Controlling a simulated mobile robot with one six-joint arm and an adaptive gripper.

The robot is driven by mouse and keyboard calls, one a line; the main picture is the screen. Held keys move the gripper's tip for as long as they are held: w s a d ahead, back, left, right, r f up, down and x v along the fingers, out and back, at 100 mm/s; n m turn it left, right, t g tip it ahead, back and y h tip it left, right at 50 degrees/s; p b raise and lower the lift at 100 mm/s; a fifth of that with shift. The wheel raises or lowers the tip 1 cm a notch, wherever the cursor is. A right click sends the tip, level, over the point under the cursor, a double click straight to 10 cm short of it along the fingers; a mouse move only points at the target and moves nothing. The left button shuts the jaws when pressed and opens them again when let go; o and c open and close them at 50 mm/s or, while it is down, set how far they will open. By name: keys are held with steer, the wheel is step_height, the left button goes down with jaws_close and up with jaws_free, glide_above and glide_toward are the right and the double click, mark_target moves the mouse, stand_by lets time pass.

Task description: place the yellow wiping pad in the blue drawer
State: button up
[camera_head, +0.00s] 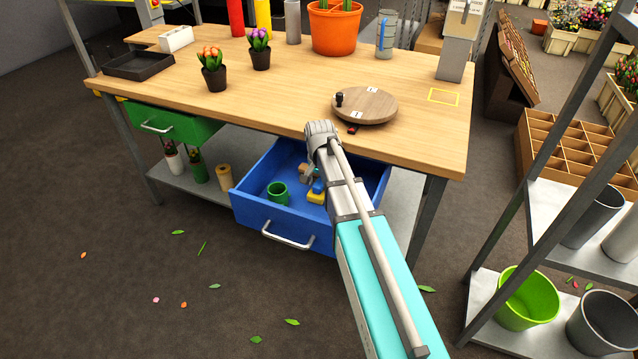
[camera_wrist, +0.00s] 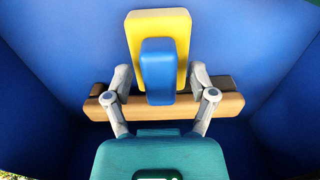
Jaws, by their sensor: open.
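The blue drawer (camera_head: 284,225) is pulled open below the table. The yellow wiping pad (camera_head: 316,197) lies inside it. In the wrist view the pad (camera_wrist: 133,38) shows a yellow base with a blue block on top. My gripper (camera_wrist: 161,74) is open, with one finger on each side of the blue block. Gaps show between the fingers and the block, so nothing is gripped. In the head view my arm reaches down over the drawer and partly hides its inside.
A brown bar (camera_wrist: 223,103) lies across the drawer floor by the pad. A green cup (camera_head: 278,192) stands in the drawer's left part. The green drawer (camera_head: 172,126) is also open. A round wooden board (camera_head: 375,105) sits on the table above.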

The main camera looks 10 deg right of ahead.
mark_target(320, 182)
steer(key=shift+r, duration=0.2)
step_height(320, 182, up, 12)
steer(key=p, duration=1.2)
steer(key=shift+s+f, duration=0.1)
stand_by(0.5)
steer(key=s+n, duration=0.7)
steer(key=s, duration=1.1)
steer(key=shift+a, duration=0.35)
